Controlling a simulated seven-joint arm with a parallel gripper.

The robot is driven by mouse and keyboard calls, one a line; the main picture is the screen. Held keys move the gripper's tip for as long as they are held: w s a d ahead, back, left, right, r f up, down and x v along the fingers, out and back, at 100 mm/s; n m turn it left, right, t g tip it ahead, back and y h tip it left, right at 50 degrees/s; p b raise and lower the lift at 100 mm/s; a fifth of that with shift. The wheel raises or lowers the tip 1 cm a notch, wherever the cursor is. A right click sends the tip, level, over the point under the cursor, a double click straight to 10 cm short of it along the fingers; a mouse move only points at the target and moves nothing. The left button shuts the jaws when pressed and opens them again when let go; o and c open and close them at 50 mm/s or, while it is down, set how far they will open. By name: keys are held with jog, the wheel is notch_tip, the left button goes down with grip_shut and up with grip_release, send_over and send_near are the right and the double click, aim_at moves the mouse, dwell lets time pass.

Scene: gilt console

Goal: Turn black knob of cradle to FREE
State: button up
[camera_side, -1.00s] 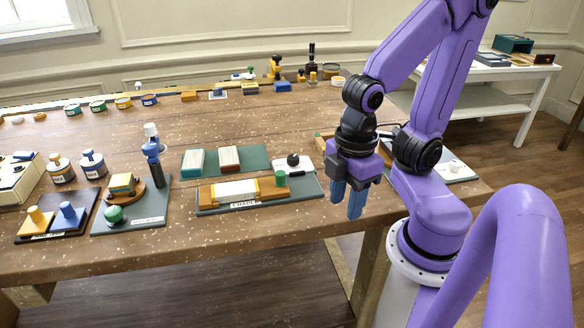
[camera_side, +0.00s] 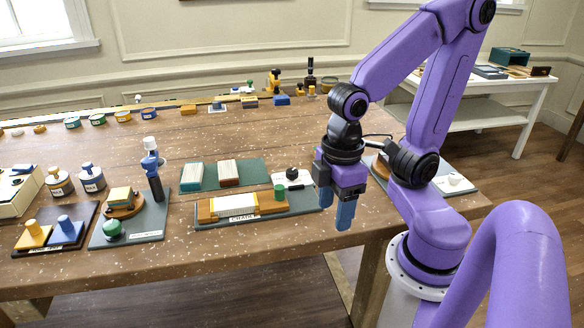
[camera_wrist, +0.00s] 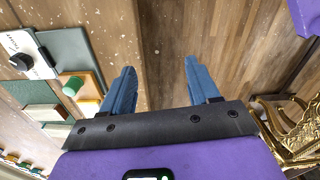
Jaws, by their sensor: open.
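The cradle (camera_side: 212,219) is a grey-green board with orange-brown blocks, a pale bar, a green cylinder (camera_side: 280,192) and a "CRADLE" label. The round black knob (camera_side: 292,172) sits on a white plate (camera_side: 305,181) at its back right. In the wrist view the black knob (camera_wrist: 21,62) is at the far left on its white plate, with small print I cannot read. My gripper (camera_side: 336,212) is open and empty, fingers down, right of the cradle near the table's front edge. Its two blue fingers (camera_wrist: 160,68) are apart in the wrist view, with wood between them.
A board with two blocks (camera_side: 238,186) lies behind the cradle. Another board (camera_side: 465,189) lies right of my arm. A gilt frame (camera_wrist: 292,125) shows right in the wrist view.

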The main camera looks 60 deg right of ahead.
jog(key=w+d+r+m, duration=0.1)
jog(key=w+r+m, duration=0.2)
jog(key=w+m, duration=0.45)
notch_tip(320, 180, up, 6)
jog(key=m, duration=1.8)
send_over(292, 171)
notch_tip(292, 171, down, 17)
jog(key=shift+d+r, duration=0.1)
jog(key=shift+r, duration=0.05)
jog(key=c, duration=1)
jog(key=shift+c, duration=0.2)
